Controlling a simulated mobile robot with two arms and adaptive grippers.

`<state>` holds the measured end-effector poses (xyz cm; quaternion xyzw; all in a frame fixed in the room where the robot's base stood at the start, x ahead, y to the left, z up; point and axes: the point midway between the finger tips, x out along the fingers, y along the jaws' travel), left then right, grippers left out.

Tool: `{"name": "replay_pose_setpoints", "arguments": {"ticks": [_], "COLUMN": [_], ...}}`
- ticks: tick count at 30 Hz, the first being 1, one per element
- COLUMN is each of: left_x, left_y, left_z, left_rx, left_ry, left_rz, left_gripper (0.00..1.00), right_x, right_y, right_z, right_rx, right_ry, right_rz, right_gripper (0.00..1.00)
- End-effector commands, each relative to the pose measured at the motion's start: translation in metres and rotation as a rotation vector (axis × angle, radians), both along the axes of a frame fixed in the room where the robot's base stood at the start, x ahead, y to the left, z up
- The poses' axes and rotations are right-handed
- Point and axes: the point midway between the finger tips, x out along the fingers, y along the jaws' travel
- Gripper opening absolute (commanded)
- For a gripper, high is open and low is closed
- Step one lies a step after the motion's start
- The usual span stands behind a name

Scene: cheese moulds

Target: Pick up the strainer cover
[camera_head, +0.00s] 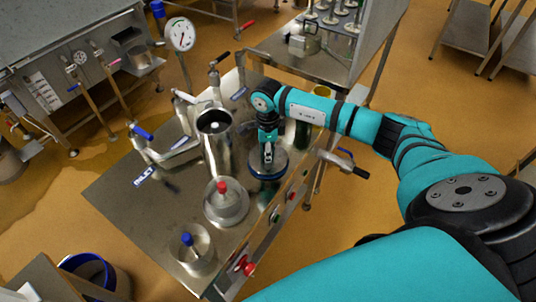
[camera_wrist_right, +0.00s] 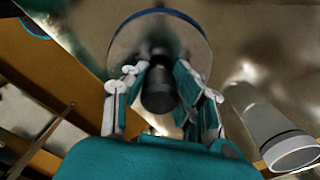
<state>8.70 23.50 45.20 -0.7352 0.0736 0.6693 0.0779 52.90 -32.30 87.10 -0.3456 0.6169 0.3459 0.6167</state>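A round metal cover with a blue rim and a black knob, which I take to be the strainer cover (camera_head: 262,168), is on or just above the steel table (camera_head: 120,190). My right gripper (camera_head: 267,152) points down over it. In the right wrist view the cover (camera_wrist_right: 127,45) fills the top middle, and its black knob (camera_wrist_right: 158,92) is between the two fingers of my right gripper (camera_wrist_right: 158,70). The fingertips are close to the knob on both sides. I cannot tell whether they press on it. My left gripper is not in view.
A lid with a red knob (camera_head: 223,188) and one with a blue knob (camera_head: 187,240) stand in front. A tall metal cylinder (camera_head: 215,150) stands left of my gripper. A dial gauge (camera_head: 181,35) is behind. A lever handle (camera_head: 345,165) sticks out at right.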

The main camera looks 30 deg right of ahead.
Motion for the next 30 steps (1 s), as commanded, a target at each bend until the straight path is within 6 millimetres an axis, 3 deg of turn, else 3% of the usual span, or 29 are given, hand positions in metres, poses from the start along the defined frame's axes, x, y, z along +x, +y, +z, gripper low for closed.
{"name": "replay_pose_setpoints", "arguments": {"ticks": [1, 4, 20, 29, 30], "left_x": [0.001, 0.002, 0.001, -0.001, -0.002], "left_y": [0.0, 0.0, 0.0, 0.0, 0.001], "left_z": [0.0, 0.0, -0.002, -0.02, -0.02], "left_rx": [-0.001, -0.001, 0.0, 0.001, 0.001], "left_ry": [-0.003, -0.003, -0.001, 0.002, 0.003], "left_rz": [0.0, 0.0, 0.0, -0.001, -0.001], "left_gripper": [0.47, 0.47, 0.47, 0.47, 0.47], "right_x": [0.0, 0.0, 0.001, 0.001, -0.01], "right_y": [0.0, 0.0, 0.0, -0.001, 0.001], "right_z": [0.0, 0.0, 0.004, 0.037, 0.035], "right_rx": [-0.001, -0.001, 0.001, -0.001, -0.002], "right_ry": [-0.001, -0.001, -0.004, -0.008, -0.003], "right_rz": [0.0, 0.0, 0.0, 0.001, 0.002], "right_gripper": [0.13, 0.0, 0.0, 0.0, 0.0]}}
